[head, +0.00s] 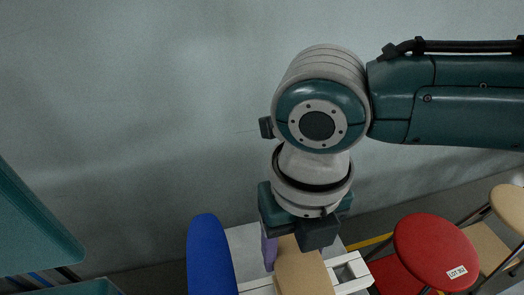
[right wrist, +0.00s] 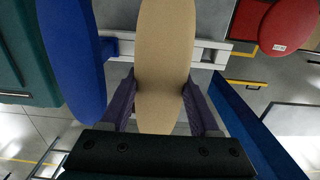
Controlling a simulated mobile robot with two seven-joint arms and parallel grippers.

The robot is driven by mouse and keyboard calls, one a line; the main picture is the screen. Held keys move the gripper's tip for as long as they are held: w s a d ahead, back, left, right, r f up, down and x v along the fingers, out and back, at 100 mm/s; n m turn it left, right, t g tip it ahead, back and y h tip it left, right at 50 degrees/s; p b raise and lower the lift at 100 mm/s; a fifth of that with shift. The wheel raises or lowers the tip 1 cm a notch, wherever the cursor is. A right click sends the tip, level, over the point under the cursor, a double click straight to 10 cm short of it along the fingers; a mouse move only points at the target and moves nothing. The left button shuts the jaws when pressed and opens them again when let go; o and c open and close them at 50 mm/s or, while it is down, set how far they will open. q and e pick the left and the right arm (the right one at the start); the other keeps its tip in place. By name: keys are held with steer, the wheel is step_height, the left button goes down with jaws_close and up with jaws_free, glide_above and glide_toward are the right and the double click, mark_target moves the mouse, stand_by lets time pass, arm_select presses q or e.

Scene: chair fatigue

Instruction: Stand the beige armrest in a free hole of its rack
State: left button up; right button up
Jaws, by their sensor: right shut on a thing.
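The beige armrest (head: 303,273) is a flat, rounded pad below my right gripper (head: 292,250). In the right wrist view the same beige armrest (right wrist: 165,35) runs between the two purple fingers of my right gripper (right wrist: 160,88), which is shut on it. The white rack (head: 350,272) is beside and behind the beige armrest. In the right wrist view the rack (right wrist: 212,52) passes behind the pad. The armrest hides part of the rack, and I cannot tell whether its lower end is in a hole. My left gripper is not in view.
A blue armrest (head: 210,258) stands upright just left of the beige one. A red round seat (head: 437,250) with a white label is at the right, with a beige one (head: 508,207) beyond. A grey wall (head: 130,110) closes the back.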

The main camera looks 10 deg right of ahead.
steer(key=shift+f+b, duration=0.7)
steer(key=shift+f, duration=0.3)
steer(key=o, duration=1.4)
steer(key=shift+c, duration=0.2)
steer(key=shift+r, duration=0.1)
steer(key=shift+r, duration=0.3)
step_height(320, 180, up, 9)
steer(key=shift+f+p, duration=0.2)
steer(key=shift+p, duration=0.4)
steer(key=shift+r, duration=0.35)
